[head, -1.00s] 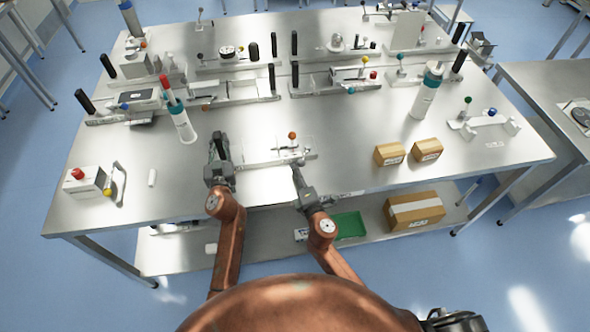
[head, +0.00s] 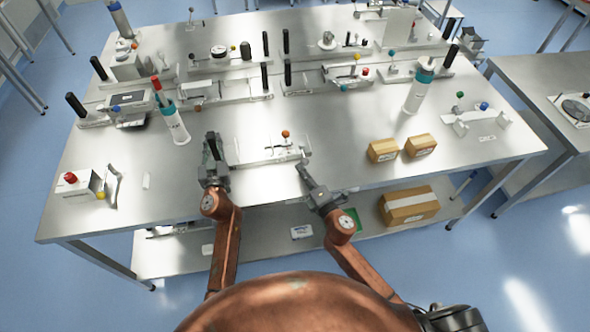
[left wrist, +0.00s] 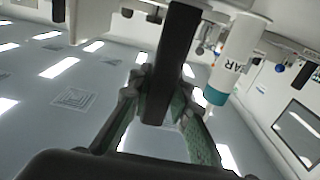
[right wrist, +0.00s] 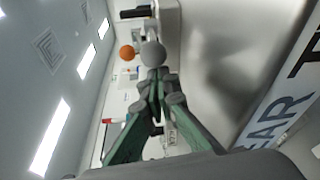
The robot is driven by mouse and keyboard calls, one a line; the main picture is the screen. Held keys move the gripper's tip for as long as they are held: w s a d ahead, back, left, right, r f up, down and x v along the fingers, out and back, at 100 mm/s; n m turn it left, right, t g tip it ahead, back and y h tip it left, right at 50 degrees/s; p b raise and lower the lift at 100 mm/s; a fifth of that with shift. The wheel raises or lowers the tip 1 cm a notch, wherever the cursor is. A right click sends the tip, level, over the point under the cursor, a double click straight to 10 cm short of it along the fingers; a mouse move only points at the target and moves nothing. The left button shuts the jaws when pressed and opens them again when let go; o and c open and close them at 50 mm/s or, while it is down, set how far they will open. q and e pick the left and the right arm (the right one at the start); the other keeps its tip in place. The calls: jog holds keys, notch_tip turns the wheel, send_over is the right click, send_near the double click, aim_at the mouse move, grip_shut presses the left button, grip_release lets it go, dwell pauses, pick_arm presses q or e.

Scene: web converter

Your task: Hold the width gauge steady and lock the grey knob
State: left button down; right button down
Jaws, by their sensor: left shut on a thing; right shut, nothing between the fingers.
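The width gauge (head: 265,155) is a pale metal rail near the table's front edge, with an orange ball knob (head: 286,134) on it. My left gripper (head: 211,146) is shut on a dark upright handle at the gauge's left end. That handle (left wrist: 175,60) stands between the fingers in the left wrist view. My right gripper (head: 302,169) is shut and empty, just in front of the gauge's right end. In the right wrist view, the round grey knob (right wrist: 153,54) is directly beyond the closed fingertips (right wrist: 155,82). I cannot tell whether they touch it.
Two cardboard boxes (head: 382,150) (head: 420,145) stand to the right. A blue-capped bottle (head: 172,122) stands behind left, another (head: 419,88) behind right. A red-button box (head: 82,186) is at the left. More gauges line the back. Table between gauge and boxes is clear.

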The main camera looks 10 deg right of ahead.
aim_at(321, 171)
pick_arm(q)
jog(key=shift+a+f, duration=0.2)
jog(key=shift+f, duration=0.5)
pick_arm(e)
jog(key=d, duration=0.4)
jog(key=shift+w+d, duration=0.25)
jog(key=shift+d, duration=0.6)
jog(key=shift+w+d, duration=0.2)
jog(key=shift+d, duration=0.7)
jog(key=s+d, duration=0.1)
jog(key=d, duration=0.2)
jog(key=s+d, duration=0.1)
jog(key=d, duration=0.2)
jog(key=s+d, duration=0.1)
jog(key=d, duration=0.2)
jog(key=shift+s+r, duration=0.35)
jog(key=shift+s, duration=0.05)
pick_arm(q)
jog(key=shift+r, duration=0.35)
pick_arm(e)
jog(key=shift+r, duration=0.15)
